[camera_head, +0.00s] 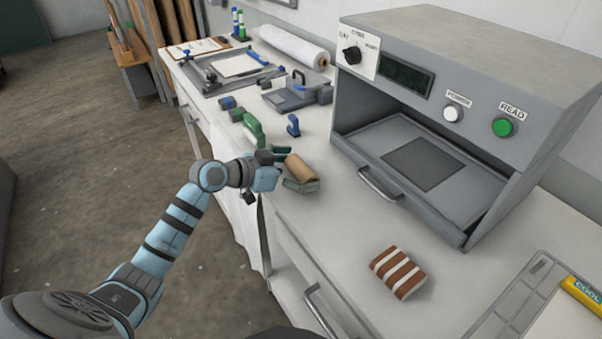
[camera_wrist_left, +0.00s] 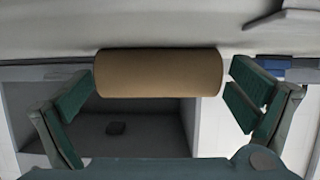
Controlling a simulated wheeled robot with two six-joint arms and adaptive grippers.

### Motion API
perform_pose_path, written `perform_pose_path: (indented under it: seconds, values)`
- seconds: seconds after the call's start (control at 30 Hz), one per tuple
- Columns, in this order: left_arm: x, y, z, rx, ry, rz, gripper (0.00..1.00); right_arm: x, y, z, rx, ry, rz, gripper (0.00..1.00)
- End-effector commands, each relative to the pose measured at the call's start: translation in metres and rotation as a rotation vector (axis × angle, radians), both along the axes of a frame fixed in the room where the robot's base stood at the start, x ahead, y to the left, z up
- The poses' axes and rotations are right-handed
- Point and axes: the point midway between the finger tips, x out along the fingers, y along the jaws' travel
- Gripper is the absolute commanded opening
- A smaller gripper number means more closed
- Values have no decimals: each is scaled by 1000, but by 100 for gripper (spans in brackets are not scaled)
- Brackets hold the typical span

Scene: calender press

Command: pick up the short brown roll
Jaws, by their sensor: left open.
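The short brown roll (camera_head: 301,168) lies on the white counter, left of the grey press. My left gripper (camera_head: 291,167) is open at the roll, with one green-padded finger on its far side and one on its near side in the head view. In the left wrist view the brown roll (camera_wrist_left: 158,73) spans the space between the open green fingers of my left gripper (camera_wrist_left: 160,105). A gap shows between the roll and the right finger; the left finger is close to its end. My right gripper is not in view.
The grey press (camera_head: 460,110) stands open at the right, with a drawer handle in front. A brown-and-white striped block (camera_head: 398,272) lies nearer on the counter (camera_head: 330,235).

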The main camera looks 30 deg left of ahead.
Motion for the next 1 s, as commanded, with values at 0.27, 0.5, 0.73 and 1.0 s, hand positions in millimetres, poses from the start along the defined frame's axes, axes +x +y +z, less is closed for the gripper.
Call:
perform_pose_path:
  seconds: [0.27, 0.5, 0.73, 1.0]
  values:
    - [0, 0, 0, 0, 0, 0, 60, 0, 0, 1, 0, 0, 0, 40]
    - [0, 0, 0, 1, 1, 0, 60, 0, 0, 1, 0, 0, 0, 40]
    - [0, 1, 17, 3, -2, 0, 60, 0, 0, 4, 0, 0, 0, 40]
    - [0, 1, 99, 4, -7, 0, 60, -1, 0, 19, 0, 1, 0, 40]
